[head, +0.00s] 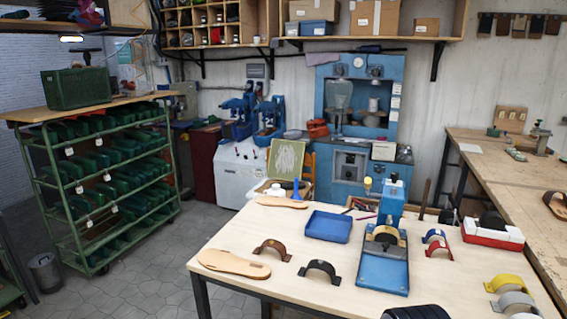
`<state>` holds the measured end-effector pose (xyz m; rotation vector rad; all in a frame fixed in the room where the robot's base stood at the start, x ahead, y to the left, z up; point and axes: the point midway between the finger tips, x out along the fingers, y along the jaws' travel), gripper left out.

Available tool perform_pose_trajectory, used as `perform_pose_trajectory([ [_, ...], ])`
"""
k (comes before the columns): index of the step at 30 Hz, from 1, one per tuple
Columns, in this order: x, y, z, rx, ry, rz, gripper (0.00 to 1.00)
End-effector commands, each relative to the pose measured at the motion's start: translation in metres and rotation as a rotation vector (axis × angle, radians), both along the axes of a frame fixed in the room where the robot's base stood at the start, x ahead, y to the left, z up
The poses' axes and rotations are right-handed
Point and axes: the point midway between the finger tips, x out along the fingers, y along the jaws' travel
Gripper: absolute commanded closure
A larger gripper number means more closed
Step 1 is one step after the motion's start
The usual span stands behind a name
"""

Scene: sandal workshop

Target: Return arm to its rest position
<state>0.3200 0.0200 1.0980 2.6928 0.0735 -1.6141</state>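My gripper is not clearly visible in the head view. A dark ribbed shape (415,313) shows at the bottom edge, cut off by the frame; I cannot tell what it is. The light wooden worktable (225,236) fills the lower right. On it stands a blue press-like fixture (382,272) with a curved strap piece on it. A tan sole (233,264) lies at the left edge, with a brown strap (272,249) and a black strap (320,270) beside it.
A blue tray (328,226) lies mid-table. Red and blue straps stand right of the fixture; yellow and grey ones (514,299) stand at the lower right. A green rack (105,180) stands left, with open tiled floor (135,285) before the table. A side bench (490,160) adjoins at right.

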Motion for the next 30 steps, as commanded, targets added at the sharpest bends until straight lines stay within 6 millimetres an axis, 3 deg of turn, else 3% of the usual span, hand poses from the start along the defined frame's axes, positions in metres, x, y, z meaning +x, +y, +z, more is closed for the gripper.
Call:
perform_pose_trajectory([
  [6,0.001,-0.002,0.011,-0.002,0.004,-0.004,1.0],
  [20,0.001,-0.002,0.012,-0.003,0.005,-0.005,1.0],
  [30,0.0,0.0,-0.008,0.001,-0.003,0.001,1.0],
])
